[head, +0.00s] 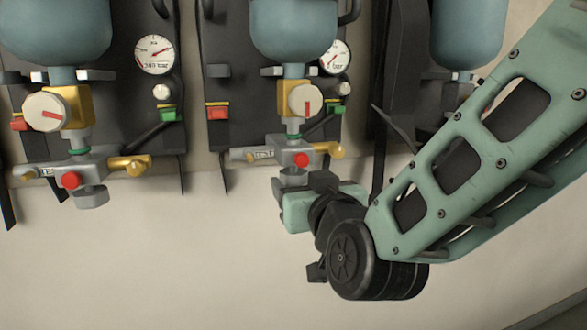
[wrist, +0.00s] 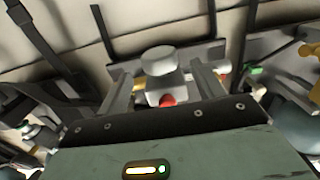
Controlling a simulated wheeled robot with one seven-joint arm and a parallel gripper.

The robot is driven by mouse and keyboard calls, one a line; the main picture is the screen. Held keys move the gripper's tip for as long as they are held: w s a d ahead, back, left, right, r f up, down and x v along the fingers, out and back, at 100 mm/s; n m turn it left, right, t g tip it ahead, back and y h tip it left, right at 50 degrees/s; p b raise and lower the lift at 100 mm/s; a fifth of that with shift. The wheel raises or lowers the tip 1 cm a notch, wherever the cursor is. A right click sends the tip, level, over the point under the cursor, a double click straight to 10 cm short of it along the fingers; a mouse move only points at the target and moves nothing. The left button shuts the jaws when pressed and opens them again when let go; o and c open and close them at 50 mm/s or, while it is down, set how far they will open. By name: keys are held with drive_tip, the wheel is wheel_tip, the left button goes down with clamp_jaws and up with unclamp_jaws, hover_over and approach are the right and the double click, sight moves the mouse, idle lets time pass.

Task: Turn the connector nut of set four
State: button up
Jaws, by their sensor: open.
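The set in the middle of the head view has a grey connector nut (head: 291,178) under its grey manifold, which carries a red button (head: 302,160). No set number is readable, so I cannot tell from a label whether this is set four. My gripper (head: 309,198) is directly below this nut and partly hides it. In the wrist view the nut (wrist: 159,59) stands between the two fingers of my open gripper (wrist: 162,76), with a gap visible on both sides. The red button (wrist: 167,100) shows below it.
A similar set on the left has its own hanging nut (head: 92,195) and brass knob (head: 131,165). Another set (head: 467,35) at the right is partly hidden by my arm. Dark straps (head: 378,170) hang between sets. The pale wall below is bare.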

sight(298, 179)
drive_tip(key=shift+p+x, duration=0.3)
drive_tip(key=shift+x, duration=2.3)
drive_tip(key=c, duration=1)
